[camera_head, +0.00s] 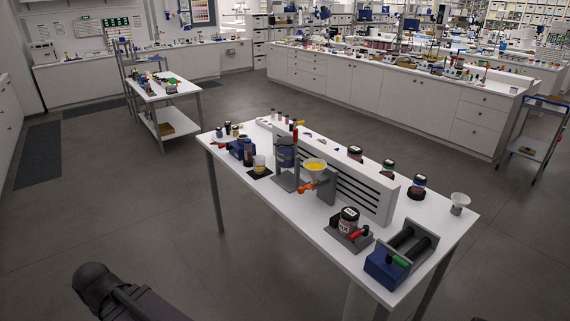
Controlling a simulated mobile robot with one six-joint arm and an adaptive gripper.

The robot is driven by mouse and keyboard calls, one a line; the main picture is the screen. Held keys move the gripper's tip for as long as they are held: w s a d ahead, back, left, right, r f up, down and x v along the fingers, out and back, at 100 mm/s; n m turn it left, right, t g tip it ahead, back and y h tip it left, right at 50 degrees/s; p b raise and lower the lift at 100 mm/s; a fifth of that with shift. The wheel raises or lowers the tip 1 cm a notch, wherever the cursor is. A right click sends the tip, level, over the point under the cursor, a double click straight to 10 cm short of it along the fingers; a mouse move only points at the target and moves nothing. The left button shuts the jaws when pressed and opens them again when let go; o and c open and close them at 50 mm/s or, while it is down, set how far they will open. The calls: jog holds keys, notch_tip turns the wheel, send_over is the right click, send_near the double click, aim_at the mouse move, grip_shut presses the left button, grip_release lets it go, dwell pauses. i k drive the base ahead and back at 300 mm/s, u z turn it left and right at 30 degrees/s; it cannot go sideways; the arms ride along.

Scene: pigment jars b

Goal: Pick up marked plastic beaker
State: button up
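A small pale beaker-like cup (259,161) stands upright on a dark square pad at the left part of the white table. Its lower part looks yellowish; any markings are too small to make out. A second pale, translucent cup-like vessel (460,199), wide at the top, stands near the table's right corner over a grey lower part. I cannot tell which of the two is the marked plastic beaker. A dark part of my arm shows at the bottom left, apart from the table. My gripper is not in view.
A cart (168,101) stands behind left. The floor in front is clear.

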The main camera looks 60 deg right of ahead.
aim_at(259, 162)
jog(key=z, duration=0.45)
jog(key=i, duration=1.9)
jog(key=z, duration=1.1)
